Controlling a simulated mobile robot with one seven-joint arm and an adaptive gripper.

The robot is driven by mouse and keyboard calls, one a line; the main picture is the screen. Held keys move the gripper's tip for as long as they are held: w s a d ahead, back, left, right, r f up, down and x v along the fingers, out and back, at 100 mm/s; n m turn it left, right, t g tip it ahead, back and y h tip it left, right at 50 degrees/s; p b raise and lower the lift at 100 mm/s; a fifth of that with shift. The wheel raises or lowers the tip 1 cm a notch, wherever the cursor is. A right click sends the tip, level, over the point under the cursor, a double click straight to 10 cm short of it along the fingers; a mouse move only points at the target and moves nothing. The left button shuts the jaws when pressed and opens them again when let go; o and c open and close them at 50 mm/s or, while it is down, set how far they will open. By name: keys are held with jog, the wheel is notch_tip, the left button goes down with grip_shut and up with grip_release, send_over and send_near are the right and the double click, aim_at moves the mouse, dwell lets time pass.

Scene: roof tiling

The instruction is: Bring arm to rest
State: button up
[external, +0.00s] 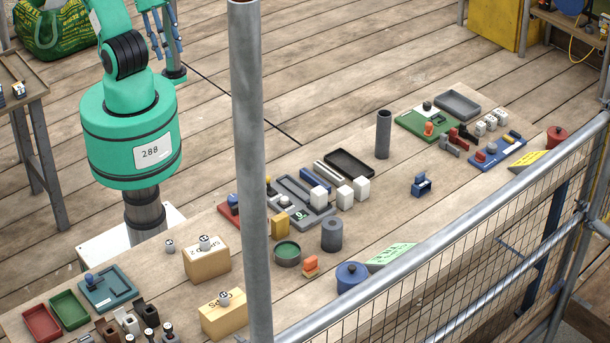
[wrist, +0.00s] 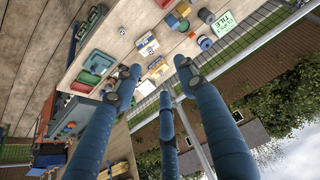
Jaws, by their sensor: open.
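My gripper (external: 160,42) shows partly at the top left of the external view, beyond my green arm. Its blue fingers hang above the plank floor, clear of the workbench (external: 365,222). In the wrist view my gripper (wrist: 158,70) has its long blue fingers spread apart, with nothing held between them. The workbench shows beyond the fingertips there, at a distance. The upper part of my arm is cut off by the top edge of the external view.
The workbench carries trays, blocks, a dark upright cylinder (external: 383,134) and a blue pot (external: 351,277). A metal pole (external: 251,170) and a mesh railing (external: 480,260) stand in front. A small side table (external: 22,78) and a green bag (external: 55,27) are at left. Floor behind the bench is mostly clear.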

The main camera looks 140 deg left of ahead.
notch_tip(320, 180, down, 8)
jog(key=b, duration=0.7)
jog(key=shift+r, duration=0.2)
